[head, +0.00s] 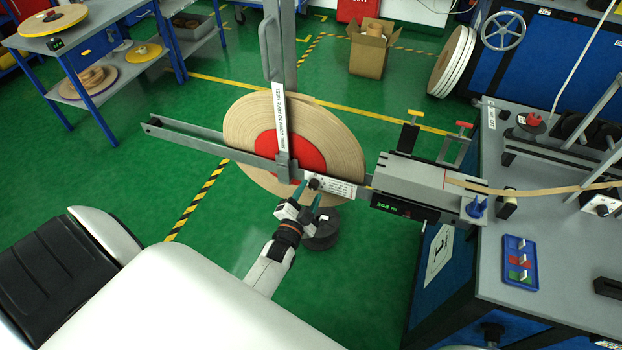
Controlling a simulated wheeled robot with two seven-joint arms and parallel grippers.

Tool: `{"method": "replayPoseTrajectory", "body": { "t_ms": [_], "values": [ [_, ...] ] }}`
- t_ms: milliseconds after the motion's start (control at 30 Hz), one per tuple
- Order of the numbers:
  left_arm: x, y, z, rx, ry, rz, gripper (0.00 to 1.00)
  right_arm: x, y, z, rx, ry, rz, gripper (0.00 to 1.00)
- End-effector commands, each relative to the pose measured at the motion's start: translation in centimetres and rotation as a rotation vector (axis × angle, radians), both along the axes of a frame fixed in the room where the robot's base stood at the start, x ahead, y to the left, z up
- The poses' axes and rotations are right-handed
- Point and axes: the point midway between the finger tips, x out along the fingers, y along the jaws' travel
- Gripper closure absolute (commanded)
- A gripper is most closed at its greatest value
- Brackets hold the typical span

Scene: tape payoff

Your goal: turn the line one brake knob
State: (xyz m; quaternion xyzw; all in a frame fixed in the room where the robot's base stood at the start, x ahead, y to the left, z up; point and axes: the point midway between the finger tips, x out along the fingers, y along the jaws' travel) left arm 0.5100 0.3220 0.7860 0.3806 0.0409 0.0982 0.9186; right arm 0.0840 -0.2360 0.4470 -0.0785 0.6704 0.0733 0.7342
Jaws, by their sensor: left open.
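A small black knob (314,184) sits on the grey arm of the payoff stand, beside a white printed label (338,187). It is just below and right of the red hub (300,158) of a large tan tape reel (242,126). My left gripper (309,190) comes up from below with its two teal-tipped fingers apart, one on either side of the knob's lower part. Whether the fingers touch the knob cannot be told. The label's small text cannot be read. My right gripper is not in view.
A grey unit with a green display (387,206) stands right of the reel. A grey bench (570,262) at right carries a blue tray (519,263) and the tape path. A dark round base (322,236) is on the floor below my gripper. Green floor is open at left.

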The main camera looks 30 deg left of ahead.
Motion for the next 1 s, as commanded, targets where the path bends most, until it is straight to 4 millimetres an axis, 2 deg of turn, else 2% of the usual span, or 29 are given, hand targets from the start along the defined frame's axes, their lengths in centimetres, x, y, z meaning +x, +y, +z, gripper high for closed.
{"method": "replayPoseTrajectory", "body": {
  "t_ms": [200,433,600,1000],
  "values": [
    [-4.9,-1.1,-0.2,-0.002,0.003,0.000,0.53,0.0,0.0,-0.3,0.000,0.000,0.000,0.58],
    [-8.6,-1.9,-0.1,-0.001,0.001,0.000,0.53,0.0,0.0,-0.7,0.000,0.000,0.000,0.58],
    [-9.8,-2.2,0.0,0.000,-0.001,-0.001,0.53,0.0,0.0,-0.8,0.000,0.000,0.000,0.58],
    [-9.9,-2.2,0.1,0.000,-0.001,-0.001,0.53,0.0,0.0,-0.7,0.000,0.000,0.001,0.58]
  ]
}}
